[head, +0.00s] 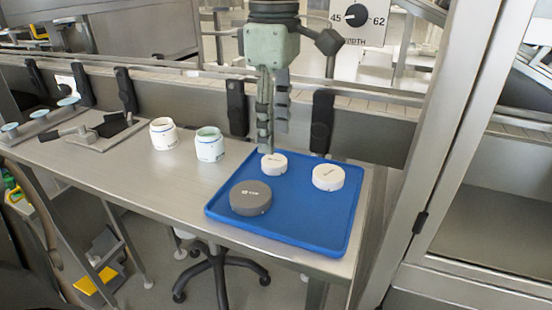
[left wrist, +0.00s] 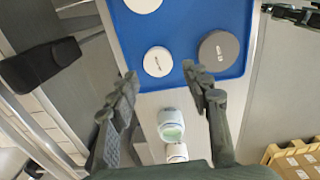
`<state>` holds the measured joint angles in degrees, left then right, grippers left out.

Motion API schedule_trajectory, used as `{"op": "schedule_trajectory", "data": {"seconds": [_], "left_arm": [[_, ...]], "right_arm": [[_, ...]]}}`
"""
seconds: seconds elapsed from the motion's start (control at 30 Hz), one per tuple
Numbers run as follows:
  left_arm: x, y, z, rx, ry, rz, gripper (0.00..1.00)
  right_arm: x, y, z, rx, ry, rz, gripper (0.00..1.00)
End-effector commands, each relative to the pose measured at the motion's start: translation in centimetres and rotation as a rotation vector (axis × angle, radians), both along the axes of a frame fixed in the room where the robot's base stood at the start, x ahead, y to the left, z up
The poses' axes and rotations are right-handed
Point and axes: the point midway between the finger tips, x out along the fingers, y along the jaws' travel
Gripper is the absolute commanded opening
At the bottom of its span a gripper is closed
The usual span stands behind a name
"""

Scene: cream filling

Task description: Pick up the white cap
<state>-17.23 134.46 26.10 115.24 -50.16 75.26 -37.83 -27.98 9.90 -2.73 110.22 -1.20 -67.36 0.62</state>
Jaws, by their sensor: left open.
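Two white caps lie flat on the blue tray (head: 310,236). The smaller white cap (head: 273,164) is near the tray's back left; the other white cap (head: 328,177) is to its right. A grey cap (head: 250,198) lies in front of them. My left gripper (head: 273,143) points down, just above and behind the smaller white cap. In the left wrist view its fingers (left wrist: 158,80) are spread and empty, with the smaller white cap (left wrist: 157,61) just beyond the gap between the tips. The second white cap (left wrist: 143,5) is cut off at the top edge.
Two open white jars (head: 164,134) (head: 210,145) stand on the steel table left of the tray. A rail with black clips (head: 321,121) runs along the back. A dial panel (head: 357,20) stands behind. The front left tabletop is bare.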

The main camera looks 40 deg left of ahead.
Motion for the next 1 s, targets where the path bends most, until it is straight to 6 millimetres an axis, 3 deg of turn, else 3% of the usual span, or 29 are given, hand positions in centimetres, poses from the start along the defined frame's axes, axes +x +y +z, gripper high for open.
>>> {"op": "schedule_trajectory", "data": {"seconds": [0.37,0.6,0.8,1.0], "left_arm": [[0.1,0.1,-4.8,-0.001,0.002,0.000,0.48],[0.2,0.1,-5.0,-0.001,0.000,0.001,0.48],[0.2,0.1,-5.0,-0.001,0.000,0.001,0.26],[0.2,0.1,-5.0,-0.001,0.000,0.001,0.25]], "right_arm": [[-0.1,0.1,-1.0,0.007,0.005,0.000,0.57],[-0.2,0.1,-1.0,0.007,0.005,0.000,0.57],[-0.2,0.1,-1.0,0.007,0.005,0.000,0.57],[-0.2,0.1,-1.0,0.007,0.005,0.000,0.57]]}}
